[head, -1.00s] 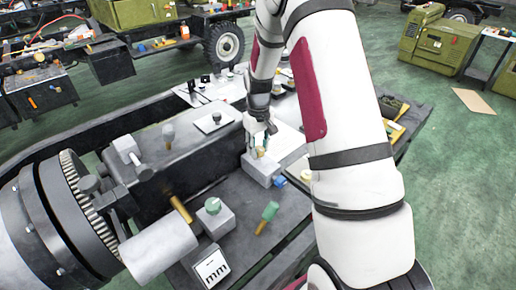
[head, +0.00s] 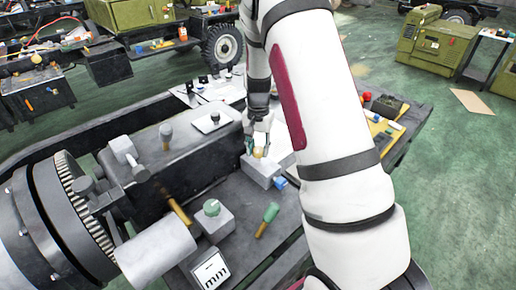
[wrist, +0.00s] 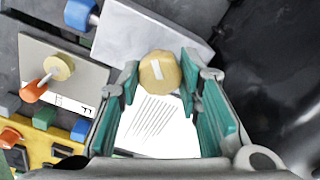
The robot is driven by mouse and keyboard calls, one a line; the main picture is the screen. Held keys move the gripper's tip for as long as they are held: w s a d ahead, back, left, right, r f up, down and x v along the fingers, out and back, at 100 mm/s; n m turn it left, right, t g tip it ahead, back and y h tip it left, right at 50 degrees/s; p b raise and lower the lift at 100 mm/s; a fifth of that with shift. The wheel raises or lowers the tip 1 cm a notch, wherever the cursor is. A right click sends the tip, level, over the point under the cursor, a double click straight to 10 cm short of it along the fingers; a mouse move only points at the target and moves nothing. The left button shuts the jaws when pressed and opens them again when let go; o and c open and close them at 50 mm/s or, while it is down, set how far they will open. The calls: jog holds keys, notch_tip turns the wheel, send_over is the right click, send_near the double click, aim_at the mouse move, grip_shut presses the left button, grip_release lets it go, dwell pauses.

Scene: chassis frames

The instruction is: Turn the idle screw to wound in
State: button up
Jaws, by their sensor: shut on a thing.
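A round brass screw head (wrist: 157,76) with a white stripe on its top shows between my finger pads in the wrist view. I take it for the idle screw. It stands on a light grey block (wrist: 130,35), which the head view shows on the dark bench (head: 263,172). My gripper (wrist: 160,70), with teal finger pads, is shut on the screw head from both sides. In the head view my gripper (head: 259,146) points down onto the block, and the screw is mostly hidden by the fingers.
A blue knob (wrist: 80,14) sticks out beside the block. A grey plate (wrist: 70,75) with an orange-ended lever and a yellow panel (wrist: 45,140) lie left in the wrist view. A green-topped knob (head: 212,208) and green-handled tool (head: 268,219) are nearer in the head view.

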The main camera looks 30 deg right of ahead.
aim_at(258, 149)
jog(key=m, duration=1.2)
jog(key=shift+p, duration=0.35)
dwell(0.4)
jog(key=o, duration=1.1)
jog(key=shift+o, duration=0.2)
jog(key=shift+r, duration=0.1)
notch_tip(258, 149, up, 12)
